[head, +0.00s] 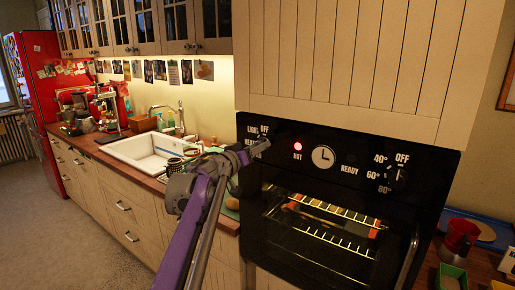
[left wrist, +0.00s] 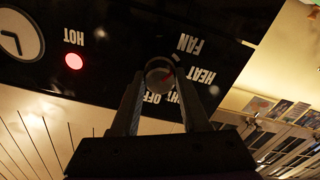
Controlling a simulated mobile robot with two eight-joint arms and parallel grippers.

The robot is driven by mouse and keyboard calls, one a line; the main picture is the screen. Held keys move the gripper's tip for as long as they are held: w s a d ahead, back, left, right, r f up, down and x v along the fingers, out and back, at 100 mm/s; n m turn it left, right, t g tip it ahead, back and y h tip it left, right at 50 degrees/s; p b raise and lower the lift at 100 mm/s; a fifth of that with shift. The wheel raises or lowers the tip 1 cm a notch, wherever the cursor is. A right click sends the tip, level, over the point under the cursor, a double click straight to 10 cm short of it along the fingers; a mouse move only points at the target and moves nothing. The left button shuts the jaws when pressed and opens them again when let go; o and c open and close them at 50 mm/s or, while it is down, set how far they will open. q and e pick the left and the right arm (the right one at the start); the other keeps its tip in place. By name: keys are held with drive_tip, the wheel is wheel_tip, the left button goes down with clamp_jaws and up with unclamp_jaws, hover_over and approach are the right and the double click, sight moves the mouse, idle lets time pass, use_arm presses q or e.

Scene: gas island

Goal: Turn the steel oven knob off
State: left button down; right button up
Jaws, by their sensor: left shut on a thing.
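The steel oven knob (left wrist: 160,74) shows in the left wrist view as a round metal disc on the black oven panel. Labels FAN, HEAT, LIGHT and OFF stand around it, some partly hidden by my fingers. My left gripper (left wrist: 160,84) is shut on the knob, one finger on each side. In the head view my left gripper (head: 256,149) is at the panel's left end and covers most of the knob. Which label the knob points to cannot be told. My right gripper is not in view.
The oven (head: 345,215) is lit inside. A red lamp (head: 297,146) glows beside HOT, left of the clock (head: 323,157). A second, dark knob (head: 398,178) is at the panel's right. A sink (head: 146,151) and counter extend left; a red pot (head: 460,238) stands at right.

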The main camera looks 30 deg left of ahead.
use_arm(q)
drive_tip(key=shift+m, duration=0.3)
drive_tip(key=shift+r+m+p, duration=0.1)
drive_tip(key=shift+m+p, duration=2.45)
drive_tip(key=shift+m, duration=12.05)
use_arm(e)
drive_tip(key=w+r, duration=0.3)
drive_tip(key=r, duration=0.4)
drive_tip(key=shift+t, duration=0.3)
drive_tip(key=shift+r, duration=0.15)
use_arm(q)
drive_tip(key=shift+c, duration=2)
unclamp_jaws()
